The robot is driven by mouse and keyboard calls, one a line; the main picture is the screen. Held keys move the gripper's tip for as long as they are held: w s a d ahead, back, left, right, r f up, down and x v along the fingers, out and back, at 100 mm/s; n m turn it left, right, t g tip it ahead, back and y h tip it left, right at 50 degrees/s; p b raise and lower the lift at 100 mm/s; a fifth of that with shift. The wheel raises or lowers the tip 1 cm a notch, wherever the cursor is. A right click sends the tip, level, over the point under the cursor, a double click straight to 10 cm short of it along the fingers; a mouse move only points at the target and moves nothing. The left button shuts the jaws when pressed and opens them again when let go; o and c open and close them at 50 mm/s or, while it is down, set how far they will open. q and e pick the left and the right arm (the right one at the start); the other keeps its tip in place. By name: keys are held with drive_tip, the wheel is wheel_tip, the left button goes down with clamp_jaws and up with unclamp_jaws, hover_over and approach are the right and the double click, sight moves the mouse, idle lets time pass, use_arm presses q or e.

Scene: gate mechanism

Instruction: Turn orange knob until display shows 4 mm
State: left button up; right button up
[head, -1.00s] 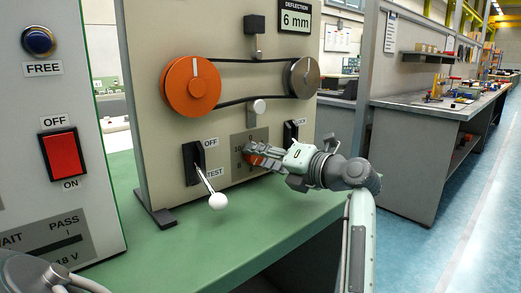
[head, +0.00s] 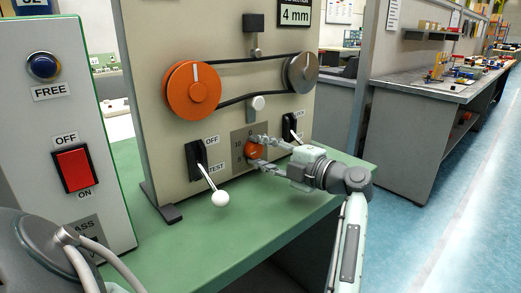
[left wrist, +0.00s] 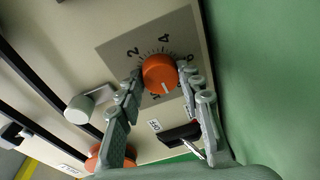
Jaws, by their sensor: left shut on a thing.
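The small orange knob (head: 254,151) sits on a grey scale plate (head: 238,140) low on the beige panel. In the left wrist view the knob (left wrist: 159,73) shows a white line pointing down in the picture, away from the 2 and 4. My left gripper (head: 258,150) has its fingers on opposite sides of the knob, shut on it; the fingers also show in the left wrist view (left wrist: 160,86). The display (head: 295,13) at the panel's top reads 4 mm; its upper label is partly cut off. My right gripper is not in view.
A large orange wheel (head: 193,89) and a grey wheel (head: 302,73) are joined by a black belt. A white-tipped lever (head: 219,198) juts out left of the knob. A black switch (head: 291,128) is close behind my gripper. The green bench top (head: 255,220) is clear in front.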

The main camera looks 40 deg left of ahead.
use_arm(q)
drive_tip(key=shift+m, duration=0.6)
drive_tip(key=o, duration=1.2)
drive_tip(key=shift+c, duration=0.2)
drive_tip(key=shift+d, duration=0.1)
drive_tip(key=d, duration=1.2)
drive_tip(key=shift+w+r, duration=0.1)
drive_tip(key=shift+w, duration=0.2)
